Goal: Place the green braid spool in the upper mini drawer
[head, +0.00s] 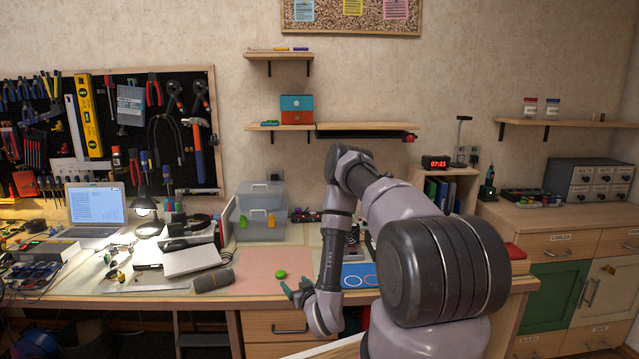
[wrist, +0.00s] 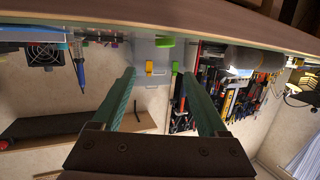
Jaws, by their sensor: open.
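The green braid spool (head: 280,274) lies on the pink mat (head: 250,262) near the front of the workbench. In the wrist view, which is upside down, a green piece that looks like the spool (wrist: 165,42) shows beyond my fingertips, between their lines. My gripper (head: 294,289) is at the bench's front edge, just right of and nearer than the spool. Its two teal fingers are wide apart with nothing between them, also in the wrist view (wrist: 160,75). The mini drawer unit (head: 297,116) stands on the wall shelf, with a teal upper drawer (head: 297,102) above an orange one. Both look shut.
Clear bins (head: 262,205) with coloured latches stand behind the mat. A dark grey cylinder (head: 214,279) lies left of the spool, beside a laptop-like grey slab (head: 192,261). A blue mat (head: 359,276) lies right. The wall shelf (head: 270,127) holds small items beside the drawers.

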